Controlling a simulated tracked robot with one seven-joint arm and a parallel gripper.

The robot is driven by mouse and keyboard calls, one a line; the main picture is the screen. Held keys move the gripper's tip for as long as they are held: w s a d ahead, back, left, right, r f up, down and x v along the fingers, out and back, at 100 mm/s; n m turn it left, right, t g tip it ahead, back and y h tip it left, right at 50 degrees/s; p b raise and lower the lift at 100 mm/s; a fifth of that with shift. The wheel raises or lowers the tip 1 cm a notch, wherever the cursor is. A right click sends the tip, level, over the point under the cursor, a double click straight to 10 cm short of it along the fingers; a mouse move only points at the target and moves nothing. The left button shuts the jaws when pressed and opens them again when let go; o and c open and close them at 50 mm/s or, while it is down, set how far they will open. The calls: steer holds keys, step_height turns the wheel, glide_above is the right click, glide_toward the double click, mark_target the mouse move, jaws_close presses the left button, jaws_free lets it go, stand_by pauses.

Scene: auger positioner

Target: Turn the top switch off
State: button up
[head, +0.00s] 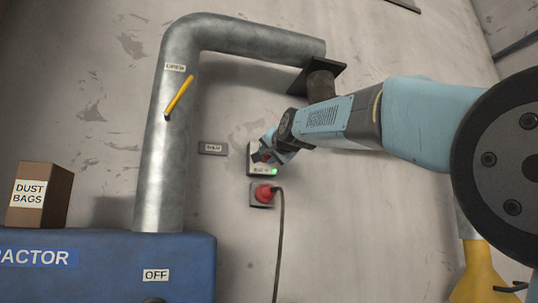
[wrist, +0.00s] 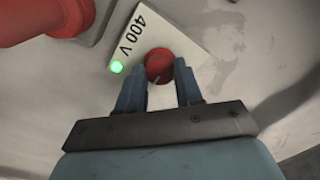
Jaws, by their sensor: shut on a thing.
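The top switch is a red round knob (wrist: 159,65) with a pale pointer line, on a light plate (wrist: 185,28) marked "400 V". A green lamp (wrist: 117,67) on the plate is lit; it also shows in the head view (head: 274,171). My gripper (wrist: 160,75) has its two fingers on either side of the knob and is shut on it. In the head view my gripper (head: 266,156) reaches the switch box (head: 262,172) on the wall and hides most of the knob.
A red plug (head: 265,193) with a hanging cable (head: 281,240) sits in a socket just below the switch box. A large grey pipe (head: 165,130) with a yellow lever (head: 179,98) stands to the left. A blue machine (head: 110,280) marked "OFF" is at lower left, with a dust bags box (head: 50,195) behind.

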steer(key=shift+c, duration=1.4)
steer(key=shift+n, duration=0.3)
steer(key=n, duration=0.8)
steer(key=shift+f, duration=0.1)
steer(key=n, duration=0.4)
steer(key=shift+h, duration=0.4)
steer(key=shift+n, duration=2.3)
